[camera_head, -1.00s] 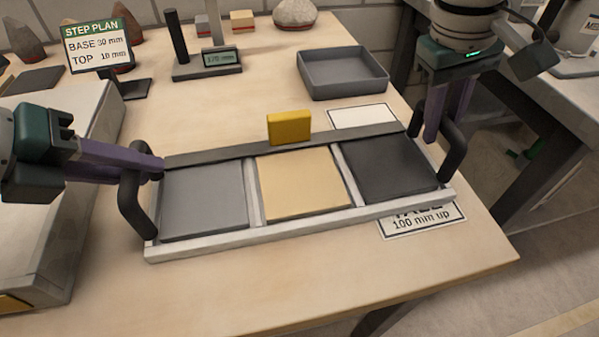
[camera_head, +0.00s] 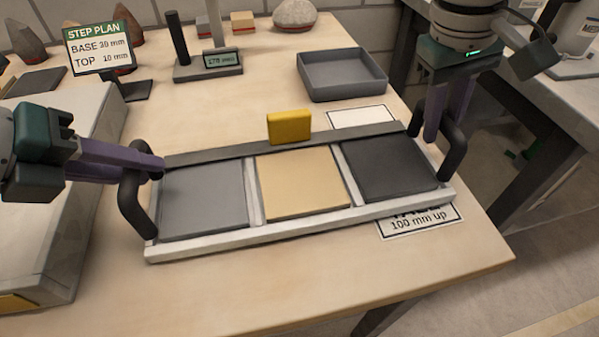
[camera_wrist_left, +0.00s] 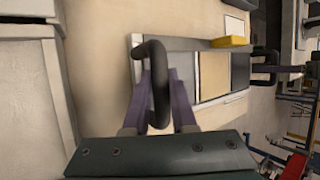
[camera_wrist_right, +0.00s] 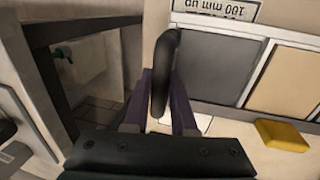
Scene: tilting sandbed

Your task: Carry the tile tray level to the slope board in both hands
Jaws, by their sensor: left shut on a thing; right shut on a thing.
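The tile tray (camera_head: 250,238) is a pale frame with a dark back rail and black loop handles at both ends. It holds a grey tile (camera_head: 203,200), a sand-coloured tile (camera_head: 300,183) and a dark tile (camera_head: 388,168). A yellow block (camera_head: 289,127) stands at the back rail. My left gripper (camera_head: 150,165) is shut on the left handle (camera_wrist_left: 155,80). My right gripper (camera_head: 440,130) is shut on the right handle (camera_wrist_right: 165,70). The tray looks about level over the table; I cannot tell its clearance. I cannot identify the slope board with certainty.
A "100 mm up" card (camera_head: 420,222) lies partly under the tray's front right. A grey bin (camera_head: 343,75), a post stand with a display (camera_head: 220,62) and a step plan sign (camera_head: 97,48) stand behind. A large grey box (camera_head: 40,235) is at left. The front table is clear.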

